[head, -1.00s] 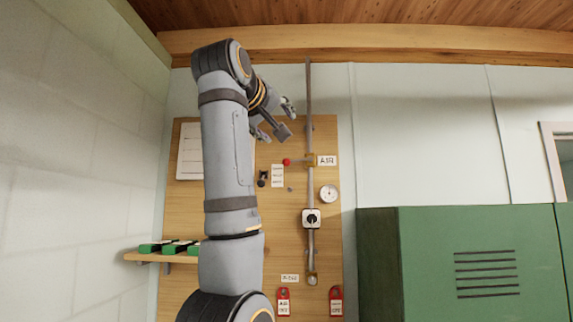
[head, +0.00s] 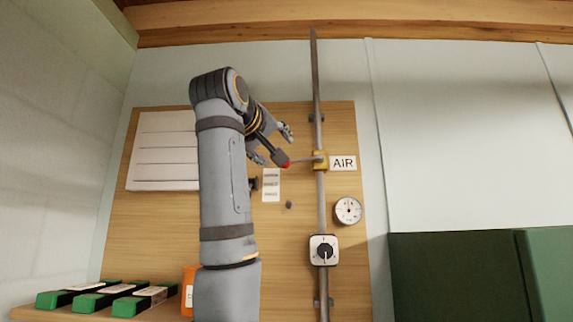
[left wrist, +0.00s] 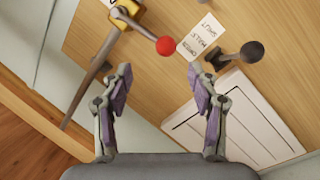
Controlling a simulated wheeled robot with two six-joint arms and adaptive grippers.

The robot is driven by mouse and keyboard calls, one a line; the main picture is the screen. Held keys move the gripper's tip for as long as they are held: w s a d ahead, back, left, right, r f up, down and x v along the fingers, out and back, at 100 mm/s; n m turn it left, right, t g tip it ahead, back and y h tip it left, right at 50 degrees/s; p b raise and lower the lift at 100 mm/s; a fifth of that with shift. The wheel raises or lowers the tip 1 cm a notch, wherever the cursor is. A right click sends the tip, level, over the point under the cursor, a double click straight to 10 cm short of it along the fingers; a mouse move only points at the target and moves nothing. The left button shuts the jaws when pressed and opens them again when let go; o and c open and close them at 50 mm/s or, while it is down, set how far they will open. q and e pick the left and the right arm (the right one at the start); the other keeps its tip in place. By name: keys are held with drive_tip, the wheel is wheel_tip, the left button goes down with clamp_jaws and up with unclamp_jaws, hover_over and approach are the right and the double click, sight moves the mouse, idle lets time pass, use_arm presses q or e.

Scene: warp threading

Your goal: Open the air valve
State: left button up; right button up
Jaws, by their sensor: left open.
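The air valve has a yellow body (head: 320,160) on a vertical grey pipe (head: 322,203), beside a white AIR sign (head: 343,163). Its lever (head: 307,160) points left, across the pipe, and ends in a red knob (head: 287,164). The left wrist view shows the red knob (left wrist: 166,46) just beyond the fingertips, between their lines. My left gripper (head: 272,144) is open and empty, up and left of the valve. My right gripper is not in view.
A black knob (left wrist: 252,51) juts from the wooden board (head: 285,240) near a small label (head: 271,185). A gauge (head: 347,211) and a rotary switch (head: 324,250) sit below the valve. Green boxes (head: 130,302) stand at lower left; a green cabinet (head: 450,275) stands right.

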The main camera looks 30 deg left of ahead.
sight(302, 160)
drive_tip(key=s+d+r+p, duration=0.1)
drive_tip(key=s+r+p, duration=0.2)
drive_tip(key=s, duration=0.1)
use_arm(q)
drive_tip(key=x, duration=0.3)
drive_tip(key=p+x, duration=0.1)
drive_tip(key=x, duration=0.2)
drive_tip(key=a+x, duration=0.1)
drive_tip(key=x, duration=0.2)
drive_tip(key=shift+w+f+p, duration=0.1)
drive_tip(key=shift+p, duration=0.3)
drive_tip(key=shift+p+x, duration=0.4)
drive_tip(key=shift+x, duration=0.4)
drive_tip(key=shift+d, duration=0.35)
drive_tip(key=shift+s+d, duration=0.15)
drive_tip(key=shift+s, duration=0.35)
drive_tip(key=shift+c, duration=0.5)
drive_tip(key=shift+w, duration=0.15)
drive_tip(key=shift+c, duration=1.2)
drive_tip(key=shift+w+a, duration=0.15)
drive_tip(key=shift+a, duration=0.1)
drive_tip(key=shift+c, duration=1.2)
drive_tip(key=shift+f, duration=0.1)
clamp_jaws()
drive_tip(key=shift+a, duration=0.1)
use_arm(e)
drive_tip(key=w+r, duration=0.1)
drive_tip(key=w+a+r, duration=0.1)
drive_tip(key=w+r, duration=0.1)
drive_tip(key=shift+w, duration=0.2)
